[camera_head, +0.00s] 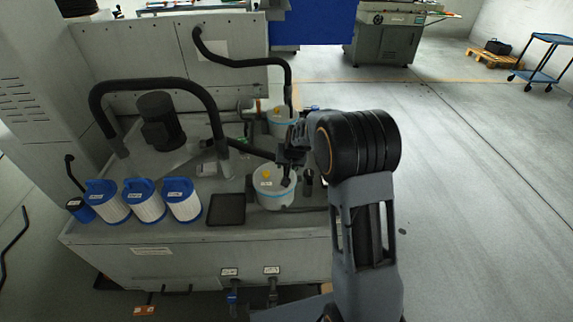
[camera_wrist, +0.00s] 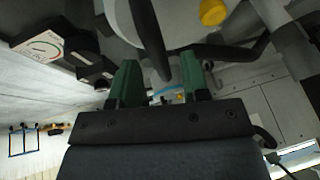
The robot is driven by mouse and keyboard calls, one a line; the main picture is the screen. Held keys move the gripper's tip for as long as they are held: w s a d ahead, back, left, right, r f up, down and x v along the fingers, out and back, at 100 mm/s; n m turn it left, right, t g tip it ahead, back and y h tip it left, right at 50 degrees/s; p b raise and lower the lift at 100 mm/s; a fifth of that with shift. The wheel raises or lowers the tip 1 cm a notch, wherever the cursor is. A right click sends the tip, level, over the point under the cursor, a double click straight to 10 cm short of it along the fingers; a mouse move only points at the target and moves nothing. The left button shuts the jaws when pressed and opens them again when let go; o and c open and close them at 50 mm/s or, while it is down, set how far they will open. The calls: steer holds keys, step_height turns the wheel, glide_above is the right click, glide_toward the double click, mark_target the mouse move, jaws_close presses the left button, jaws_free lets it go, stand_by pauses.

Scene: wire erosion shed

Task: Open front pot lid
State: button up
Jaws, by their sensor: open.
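The front pot (camera_head: 275,198) is a pale round pot with a light blue band and a grey lid (camera_head: 276,176) bearing a yellow knob (camera_head: 266,174). It stands on the machine top, and its lid looks closed. My gripper (camera_head: 288,163) is over the lid's right half and hides part of it. In the wrist view my gripper's green fingers (camera_wrist: 160,68) are apart. A dark bar (camera_wrist: 150,38) shows at the gap between them; I cannot tell if they touch it. The pale lid (camera_wrist: 185,18) and yellow knob (camera_wrist: 212,12) are at the top.
A second pot (camera_head: 280,123) stands behind. Black hoses (camera_head: 160,83) arch over the machine top. Blue-capped filters (camera_head: 146,202) and a black tray (camera_head: 226,210) lie to the left. A dark cylinder (camera_head: 308,180) stands right of the front pot. Open floor (camera_head: 480,190) lies at right.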

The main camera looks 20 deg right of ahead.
steer(key=shift+w+f, duration=0.1)
steer(key=shift+f, duration=0.1)
jaws_close()
stand_by(0.4)
